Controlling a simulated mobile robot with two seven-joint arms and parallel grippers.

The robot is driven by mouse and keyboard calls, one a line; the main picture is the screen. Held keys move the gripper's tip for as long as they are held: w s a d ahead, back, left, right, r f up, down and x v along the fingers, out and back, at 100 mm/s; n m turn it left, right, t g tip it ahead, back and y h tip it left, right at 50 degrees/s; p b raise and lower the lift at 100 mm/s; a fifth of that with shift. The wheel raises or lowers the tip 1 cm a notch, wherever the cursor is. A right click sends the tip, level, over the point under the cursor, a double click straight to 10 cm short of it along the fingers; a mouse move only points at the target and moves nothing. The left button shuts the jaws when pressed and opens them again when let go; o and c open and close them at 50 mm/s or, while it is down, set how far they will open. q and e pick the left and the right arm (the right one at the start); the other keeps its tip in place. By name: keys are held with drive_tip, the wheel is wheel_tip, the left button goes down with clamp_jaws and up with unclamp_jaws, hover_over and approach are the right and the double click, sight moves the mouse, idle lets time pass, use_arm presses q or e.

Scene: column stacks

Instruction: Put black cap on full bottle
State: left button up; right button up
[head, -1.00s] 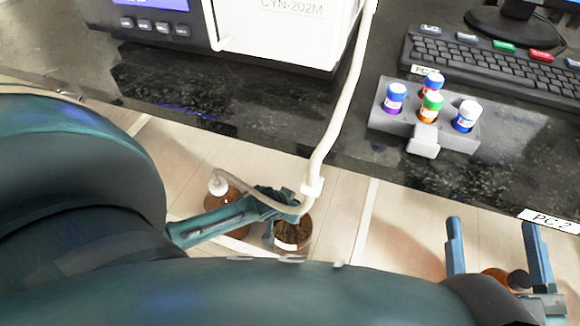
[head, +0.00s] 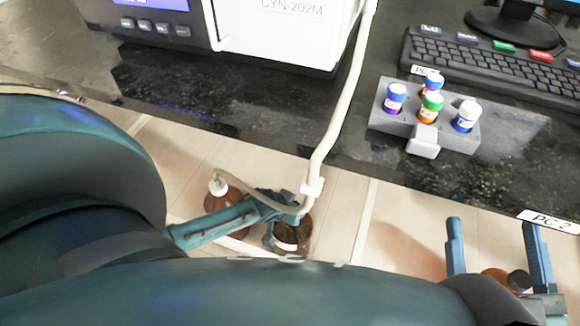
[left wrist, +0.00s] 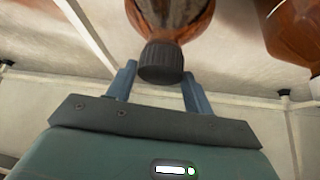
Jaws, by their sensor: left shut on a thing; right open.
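My left gripper (head: 282,212) is over a brown bottle (head: 290,246) below the counter edge. In the left wrist view the gripper (left wrist: 158,82) is shut on a black ribbed cap (left wrist: 161,62). That cap meets the neck of a brown bottle (left wrist: 172,18); I cannot tell whether it is threaded on. The head view hides the cap behind the gripper and hose. A second brown bottle (head: 222,200) with a white top stands to the left. My right gripper (head: 497,240) is open near a third brown bottle (head: 494,275) with a black cap (head: 518,281).
A pale hose (head: 343,110) runs down from the white machine (head: 290,28), passes close by my left gripper and bends to the white-topped bottle. A grey vial rack (head: 390,122) and a keyboard (head: 490,68) stand on the dark counter (head: 340,150). Pale floor lies between the bottles.

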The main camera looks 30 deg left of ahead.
use_arm(q)
drive_tip(key=o, duration=1)
drive_tip(key=shift+p+v, duration=0.75)
drive_tip(key=shift+v, duration=0.2)
drive_tip(key=shift+p+v, duration=2.95)
drive_tip(key=shift+v, duration=2.7)
use_arm(e)
drive_tip(key=shift+s+d+f+g+h, duration=0.1)
drive_tip(key=shift+d+f+g+h, duration=0.3)
drive_tip(key=shift+d+f+h, duration=0.25)
drive_tip(key=shift+s+d+f+g+h, duration=0.1)
drive_tip(key=shift+d+f+g+h, duration=0.3)
drive_tip(key=shift+h, duration=0.45)
drive_tip(key=shift+a, duration=0.15)
